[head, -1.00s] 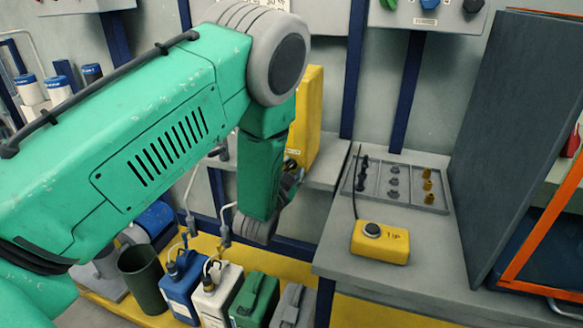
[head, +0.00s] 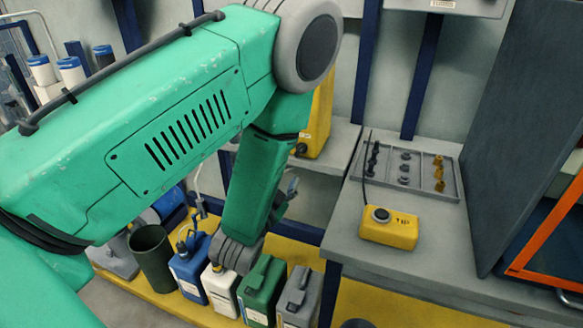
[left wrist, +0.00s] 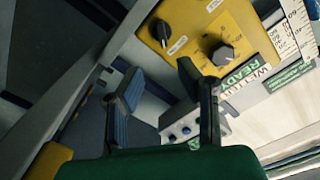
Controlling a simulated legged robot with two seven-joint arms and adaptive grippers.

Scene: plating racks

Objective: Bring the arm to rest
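My green left arm (head: 195,115) crosses the head view from the left and bends down at a grey joint. My left gripper (head: 291,188) is mostly hidden behind the green forearm; only a small dark part shows. In the left wrist view its two dark fingers (left wrist: 150,78) stand wide apart with nothing between them. Beyond them is a yellow panel (left wrist: 192,20) with two dark knobs and a sign reading "READY". My right gripper is in neither view.
Below the forearm stand a dark green bin (head: 151,258), a blue jug (head: 188,275), a white jug (head: 220,292), a green jug (head: 262,290) and a grey jug (head: 298,300). Right are a grey bench (head: 400,262), yellow box (head: 388,230), parts tray (head: 447,180) and dark upright panel (head: 515,130).

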